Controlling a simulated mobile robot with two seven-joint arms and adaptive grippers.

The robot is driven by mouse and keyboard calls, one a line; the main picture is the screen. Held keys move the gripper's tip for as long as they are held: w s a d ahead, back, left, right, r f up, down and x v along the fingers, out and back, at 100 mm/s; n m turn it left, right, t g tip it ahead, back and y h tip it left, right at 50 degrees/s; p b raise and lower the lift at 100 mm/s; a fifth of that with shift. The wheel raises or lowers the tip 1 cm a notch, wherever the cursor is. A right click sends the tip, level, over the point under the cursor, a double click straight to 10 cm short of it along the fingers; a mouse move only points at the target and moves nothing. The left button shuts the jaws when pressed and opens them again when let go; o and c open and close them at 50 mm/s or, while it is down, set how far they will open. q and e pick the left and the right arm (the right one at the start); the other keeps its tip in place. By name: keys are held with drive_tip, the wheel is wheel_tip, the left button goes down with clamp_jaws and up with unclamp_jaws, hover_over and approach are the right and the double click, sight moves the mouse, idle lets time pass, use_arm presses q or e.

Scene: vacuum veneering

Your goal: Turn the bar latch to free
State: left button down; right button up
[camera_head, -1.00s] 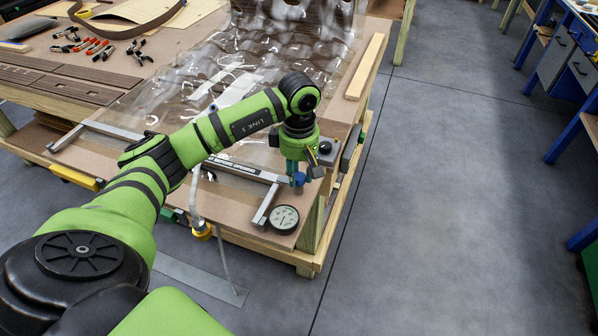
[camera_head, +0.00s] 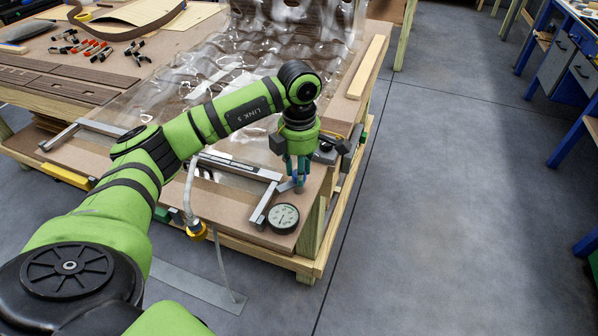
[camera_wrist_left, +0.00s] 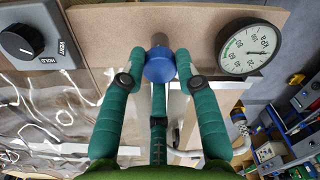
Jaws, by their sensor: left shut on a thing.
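The bar latch (camera_head: 288,186) is a small lever with a blue end near the table's front right corner, beside the grey metal bar (camera_head: 240,167). The fingers partly hide the lever in the head view. My right gripper is not in view.
A round gauge (camera_head: 283,217) lies close to the latch. A black HOLD/VENT knob (camera_wrist_left: 22,42) sits on the other side. Clear film (camera_head: 205,75) covers the panel behind. A hose with a yellow fitting (camera_head: 197,231) hangs at the front edge. The floor at right is clear.

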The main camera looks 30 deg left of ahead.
use_arm(q)
drive_tip(key=n+b, duration=0.1)
drive_tip(key=n, duration=0.2)
drive_tip(key=shift+n, duration=0.4)
drive_tip(key=shift+n+b, duration=0.3)
drive_tip(key=shift+n, duration=1.7)
drive_tip(key=c, duration=0.9)
unclamp_jaws()
wheel_tip(320, 180, up, 12)
